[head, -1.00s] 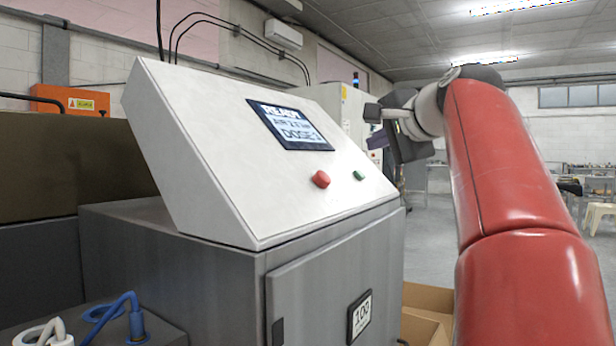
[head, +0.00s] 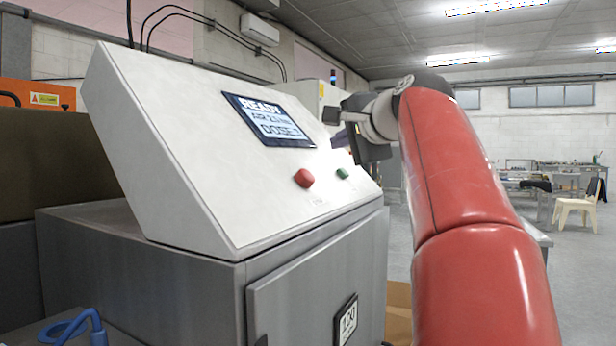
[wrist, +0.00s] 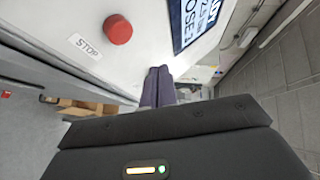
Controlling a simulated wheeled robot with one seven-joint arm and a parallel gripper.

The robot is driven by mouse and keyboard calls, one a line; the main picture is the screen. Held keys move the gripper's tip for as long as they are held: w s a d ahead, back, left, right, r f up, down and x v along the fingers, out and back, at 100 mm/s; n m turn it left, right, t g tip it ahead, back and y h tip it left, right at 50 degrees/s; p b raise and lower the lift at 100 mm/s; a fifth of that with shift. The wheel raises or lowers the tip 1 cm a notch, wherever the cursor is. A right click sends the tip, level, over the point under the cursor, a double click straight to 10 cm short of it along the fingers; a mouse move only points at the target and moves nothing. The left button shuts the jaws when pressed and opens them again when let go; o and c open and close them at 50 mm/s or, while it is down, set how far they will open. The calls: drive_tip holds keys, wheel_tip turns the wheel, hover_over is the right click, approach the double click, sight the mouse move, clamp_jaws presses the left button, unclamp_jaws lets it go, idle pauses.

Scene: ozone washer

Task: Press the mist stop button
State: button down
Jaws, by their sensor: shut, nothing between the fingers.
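The red stop button (head: 304,178) is a round knob on the sloped white panel (head: 190,130), below the screen. It also shows in the wrist view (wrist: 117,29), beside a STOP label (wrist: 85,46). A green button (head: 342,173) sits to its right in the head view. My gripper (head: 332,117) is at the panel's right side, above the green button in the picture. In the wrist view its dark fingers (wrist: 158,86) are together and empty, pointing toward the panel, below and right of the red button. I see no contact with the button.
The screen (head: 268,120) reads READY. The panel tops a grey metal cabinet (head: 140,260). A cardboard box (head: 398,310) lies beyond the cabinet's right side. Open floor and a pale chair (head: 575,212) are at right.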

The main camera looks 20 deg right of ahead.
sight(308, 172)
drive_tip(key=shift+w+a+f+b, duration=0.4)
drive_tip(key=shift+w+f, duration=0.15)
drive_tip(key=shift+f, duration=0.15)
drive_tip(key=shift+w+a+f+b, duration=0.45)
drive_tip(key=shift+w+f, duration=0.15)
drive_tip(key=shift+f, duration=0.15)
drive_tip(key=shift+w+a+f+b, duration=0.4)
drive_tip(key=shift+w+f, duration=0.15)
drive_tip(key=shift+f, duration=0.15)
drive_tip(key=shift+f, duration=0.1)
idle(0.4)
drive_tip(key=shift+w+a+f, duration=0.15)
drive_tip(key=shift+w+a, duration=0.05)
drive_tip(key=shift+w+a+f, duration=0.2)
drive_tip(key=shift+w+f, duration=0.1)
drive_tip(key=shift+f, duration=0.1)
idle(1.0)
drive_tip(key=shift+r, duration=0.1)
drive_tip(key=shift+s+d+r+p, duration=0.4)
drive_tip(key=shift+s+r, duration=0.1)
drive_tip(key=shift+r, duration=0.1)
